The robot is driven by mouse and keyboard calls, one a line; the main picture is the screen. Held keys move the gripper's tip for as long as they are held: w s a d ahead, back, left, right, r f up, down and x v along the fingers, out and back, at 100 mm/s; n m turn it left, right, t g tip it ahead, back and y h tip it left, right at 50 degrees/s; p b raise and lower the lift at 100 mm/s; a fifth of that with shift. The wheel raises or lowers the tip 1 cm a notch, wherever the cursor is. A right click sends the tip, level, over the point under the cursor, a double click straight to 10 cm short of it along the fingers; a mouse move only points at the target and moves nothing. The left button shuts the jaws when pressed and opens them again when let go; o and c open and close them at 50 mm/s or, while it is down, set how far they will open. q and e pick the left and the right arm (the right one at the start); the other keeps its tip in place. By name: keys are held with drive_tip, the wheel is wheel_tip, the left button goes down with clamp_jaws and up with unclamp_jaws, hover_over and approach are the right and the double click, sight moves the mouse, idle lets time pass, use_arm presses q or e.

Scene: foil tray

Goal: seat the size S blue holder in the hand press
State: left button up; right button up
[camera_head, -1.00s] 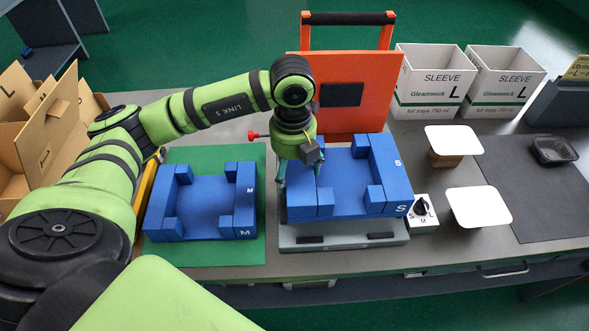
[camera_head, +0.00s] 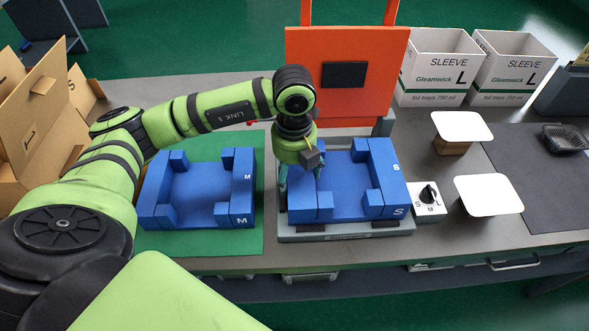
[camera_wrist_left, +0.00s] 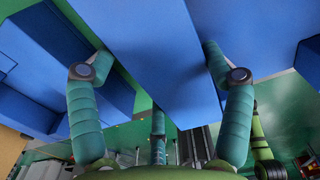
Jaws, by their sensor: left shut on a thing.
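The size S blue holder (camera_head: 346,190), with S marks on its right side, is over the grey base (camera_head: 345,237) of the hand press. It looks level and close to the base. I cannot tell if it rests fully on it. The press's orange plate (camera_head: 372,105) stands upright behind. My left gripper (camera_head: 300,180) is shut on the holder's left wall from above; in the left wrist view its fingers (camera_wrist_left: 158,65) flank the blue wall (camera_wrist_left: 155,40). The gripper hides part of that wall. My right gripper is not in view.
A size M blue holder (camera_head: 196,192) sits on a green mat (camera_head: 205,243) to the left. A selector switch box (camera_head: 430,205) is close to the base's right. White-topped blocks (camera_head: 488,194), sleeve boxes (camera_head: 438,75) and a black tray (camera_head: 566,138) are further right. Cardboard boxes stand left.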

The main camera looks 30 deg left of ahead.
use_arm(q)
drive_tip(key=shift+r, duration=0.1)
drive_tip(key=o, duration=1.6)
wheel_tip(320, 180, up, 12)
drive_tip(key=shift+s, duration=0.1)
